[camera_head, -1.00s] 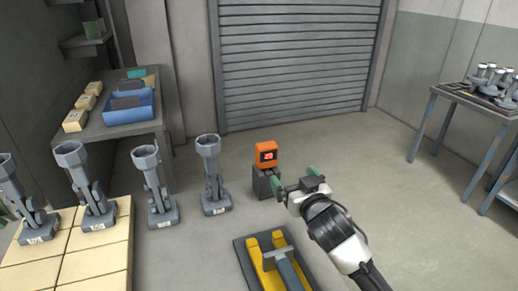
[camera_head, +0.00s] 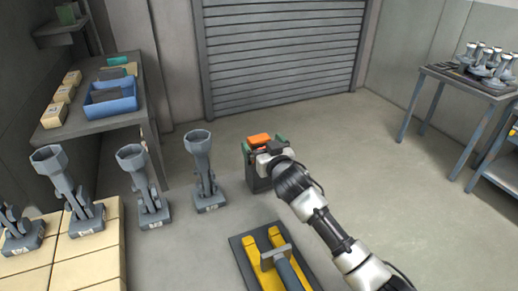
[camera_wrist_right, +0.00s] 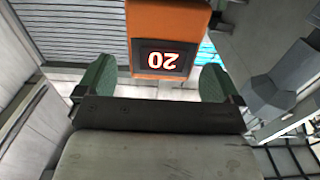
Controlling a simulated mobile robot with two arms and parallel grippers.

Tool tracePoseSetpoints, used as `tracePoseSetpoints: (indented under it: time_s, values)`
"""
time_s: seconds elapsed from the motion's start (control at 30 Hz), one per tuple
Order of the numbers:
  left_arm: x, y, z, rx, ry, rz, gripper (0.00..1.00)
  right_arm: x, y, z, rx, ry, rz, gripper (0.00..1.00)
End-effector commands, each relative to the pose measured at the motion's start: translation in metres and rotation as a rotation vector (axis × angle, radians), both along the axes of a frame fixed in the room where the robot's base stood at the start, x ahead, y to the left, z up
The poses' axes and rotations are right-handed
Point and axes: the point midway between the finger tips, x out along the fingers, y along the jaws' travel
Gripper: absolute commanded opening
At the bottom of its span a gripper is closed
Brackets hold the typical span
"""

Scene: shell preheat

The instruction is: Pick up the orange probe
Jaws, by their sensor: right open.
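The orange probe (camera_head: 259,139) sits on top of a dark grey stand (camera_head: 258,182) on the floor, in front of the roller shutter. In the right wrist view the orange probe (camera_wrist_right: 168,22) shows its dark display with a lit number 20, upside down. My right gripper (camera_head: 263,146) is open at the probe, with its green fingers on either side of it. In the right wrist view the green fingertips (camera_wrist_right: 157,78) stand apart, with the lower part of the probe between them; no contact shows. My left gripper is not in view.
Several grey funnel-topped stands (camera_head: 203,170) stand to the left, some on pale blocks. A yellow and dark floor fixture (camera_head: 250,262) is in front. A bench with a blue bin (camera_head: 110,107) is at the left, another table (camera_head: 470,88) at the right. The right floor is clear.

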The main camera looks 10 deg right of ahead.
Motion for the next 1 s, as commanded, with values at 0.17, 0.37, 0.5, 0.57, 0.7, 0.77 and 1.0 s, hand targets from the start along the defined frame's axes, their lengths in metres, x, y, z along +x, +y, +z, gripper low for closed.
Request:
tracePoseSetpoints:
  time_s: [0.17, 0.37, 0.5, 0.57, 0.7, 0.77, 1.0]
  values:
    - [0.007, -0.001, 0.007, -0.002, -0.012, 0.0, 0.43, 0.021, 0.005, 0.001, 0.0, 0.0, -0.001, 0.96]
    - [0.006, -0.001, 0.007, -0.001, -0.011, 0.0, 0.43, 0.027, 0.006, -0.001, -0.001, 0.0, -0.001, 0.96]
    - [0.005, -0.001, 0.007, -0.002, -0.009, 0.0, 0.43, 0.027, 0.006, -0.001, -0.001, 0.0, 0.0, 0.96]
    - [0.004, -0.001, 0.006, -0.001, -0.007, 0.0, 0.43, 0.027, 0.006, -0.001, -0.001, 0.0, -0.001, 0.88]
    - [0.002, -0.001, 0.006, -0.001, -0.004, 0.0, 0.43, 0.027, 0.006, -0.001, -0.001, 0.0, -0.001, 0.67]
    - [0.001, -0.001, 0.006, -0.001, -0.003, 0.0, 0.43, 0.027, 0.006, -0.001, -0.001, 0.0, -0.001, 0.57]
    - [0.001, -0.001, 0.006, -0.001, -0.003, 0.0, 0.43, 0.027, 0.006, 0.0, -0.001, -0.001, 0.0, 0.38]
